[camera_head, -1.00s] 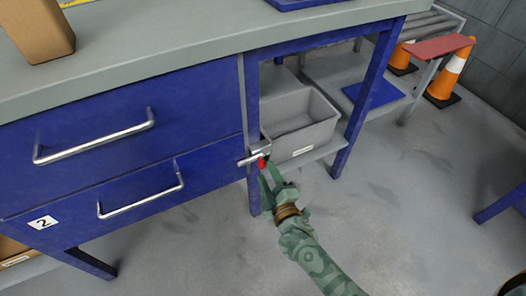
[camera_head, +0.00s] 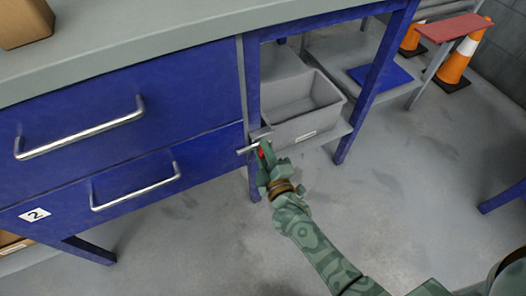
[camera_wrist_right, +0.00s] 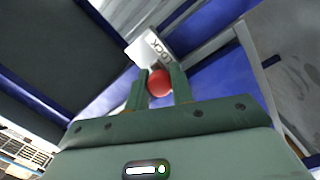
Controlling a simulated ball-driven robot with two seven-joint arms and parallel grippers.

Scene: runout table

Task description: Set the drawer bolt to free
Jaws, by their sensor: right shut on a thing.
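The drawer bolt (camera_head: 248,149) is a silver bar at the right end of the lower blue drawer, by the table leg. Its red knob (camera_wrist_right: 159,82) sits between the fingers of my right gripper (camera_wrist_right: 160,88), which is shut on it. In the head view the right gripper (camera_head: 265,160) covers most of the knob. A pale plate (camera_wrist_right: 149,47) with lettering that seems to read LOCK shows behind the knob in the wrist view. The lower drawer (camera_head: 70,212) and upper drawer (camera_head: 70,110) look closed. My left gripper is not in view.
Orange cones (camera_head: 458,58) and a red-topped stand (camera_head: 454,28) are at the upper right. The floor in front is clear.

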